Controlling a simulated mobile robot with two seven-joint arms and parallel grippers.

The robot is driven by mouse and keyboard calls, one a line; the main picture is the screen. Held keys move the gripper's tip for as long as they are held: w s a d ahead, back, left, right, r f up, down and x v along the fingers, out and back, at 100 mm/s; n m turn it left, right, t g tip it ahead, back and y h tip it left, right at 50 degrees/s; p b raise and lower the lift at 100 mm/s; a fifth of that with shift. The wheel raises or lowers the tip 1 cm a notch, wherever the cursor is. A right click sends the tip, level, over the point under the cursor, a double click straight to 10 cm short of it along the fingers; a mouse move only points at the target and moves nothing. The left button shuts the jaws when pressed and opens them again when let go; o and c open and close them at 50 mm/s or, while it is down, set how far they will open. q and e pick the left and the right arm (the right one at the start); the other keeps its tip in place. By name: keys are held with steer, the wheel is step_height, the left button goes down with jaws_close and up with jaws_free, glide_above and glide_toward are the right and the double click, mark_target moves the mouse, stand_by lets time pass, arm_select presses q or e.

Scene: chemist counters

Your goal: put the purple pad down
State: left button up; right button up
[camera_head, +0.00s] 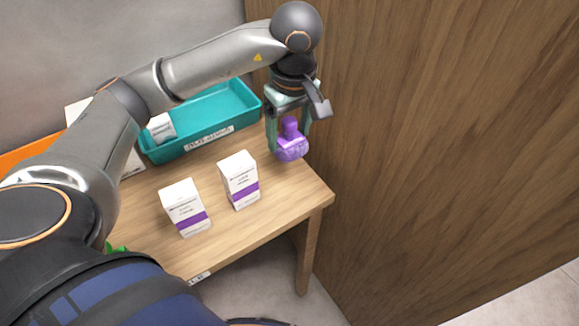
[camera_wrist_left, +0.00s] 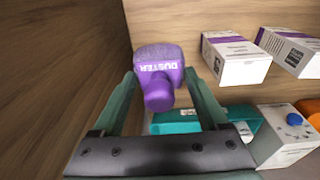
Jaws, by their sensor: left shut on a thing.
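The purple pad (camera_head: 291,145) has a knob-like handle and a wider lower part; in the left wrist view it (camera_wrist_left: 158,68) shows the lettering "DUSTER". My left gripper (camera_head: 288,128) is shut on its handle, one finger on each side. The pad is upright, at the right end of the wooden table (camera_head: 282,196), close to the wooden wall panel. I cannot tell whether its underside touches the tabletop. In the left wrist view the gripper fingers (camera_wrist_left: 165,95) flank the handle. My right gripper is not in view.
Two white boxes with purple bands, one (camera_head: 239,180) nearer the pad and one (camera_head: 185,208) further left, stand on the table. A teal tray (camera_head: 206,118) holding a white box is behind. The wooden panel (camera_head: 430,150) rises at the right. Bare tabletop lies right of the boxes.

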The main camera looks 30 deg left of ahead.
mark_target(292, 125)
arm_select(q)
step_height(292, 125, down, 9)
steer(key=shift+r, duration=0.1)
stand_by(0.3)
steer(key=shift+f+b, duration=0.3)
steer(key=o, duration=1.2)
steer(key=shift+r, duration=0.15)
steer(key=shift+r, duration=0.1)
steer(key=r, duration=0.3)
steer(key=r+p, duration=0.1)
steer(key=r, duration=0.3)
steer(key=d+r, duration=0.1)
steer(key=r, duration=0.3)
steer(key=shift+s+r+p, duration=0.15)
steer(key=shift+s+p, duration=0.15)
steer(key=shift+s, duration=0.05)
steer(key=shift+d+r, duration=0.1)
steer(key=shift+r, duration=0.25)
